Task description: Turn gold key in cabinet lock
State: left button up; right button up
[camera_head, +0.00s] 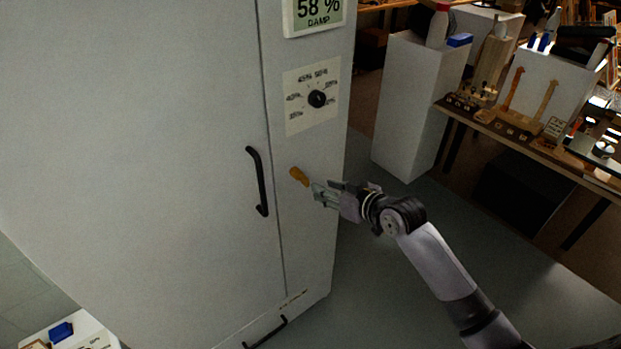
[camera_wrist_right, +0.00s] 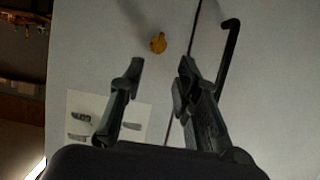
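The gold key (camera_head: 299,176) sticks out of the front of the grey cabinet (camera_head: 170,150), right of the door's black handle (camera_head: 258,181). My right gripper (camera_head: 316,193) is just right of the key and a little below it in the head view, apart from it. In the right wrist view the key (camera_wrist_right: 158,43) shows beyond the fingertips of the right gripper (camera_wrist_right: 158,75). The fingers are spread with nothing between them. The lock face behind the key is too small to make out. My left gripper is not in view.
Above the key are a dial (camera_head: 317,99) on a marked plate and a display (camera_head: 318,14) reading 58 % DAMP. A lower black handle (camera_head: 265,333) is near the cabinet's bottom.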

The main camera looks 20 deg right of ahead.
aim_at(308, 181)
jog(key=p+x, duration=0.1)
jog(key=x, duration=0.7)
jog(key=shift+w, duration=0.15)
jog(key=shift+c, duration=0.4)
grip_shut()
dwell(0.3)
